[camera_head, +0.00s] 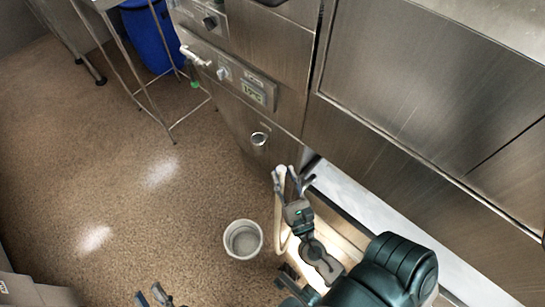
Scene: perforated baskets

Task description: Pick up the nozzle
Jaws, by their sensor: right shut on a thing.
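My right gripper (293,180) is in front of the steel machine, above the open space at its foot. It is shut on the nozzle, which is small and mostly hidden among the fingers. A pale beige hose (279,215) runs down from the gripper, beside my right arm, and curves back near the wrist. My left gripper (151,295) shows only by its fingertips at the bottom edge. Its fingertips are apart, with nothing seen between them.
A grey bucket (243,239) stands on the brown floor left of my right arm. The steel machine (245,85) has knobs, a display and a pale handle (195,56). A blue barrel (150,35) stands behind a metal rack. The floor at left is clear.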

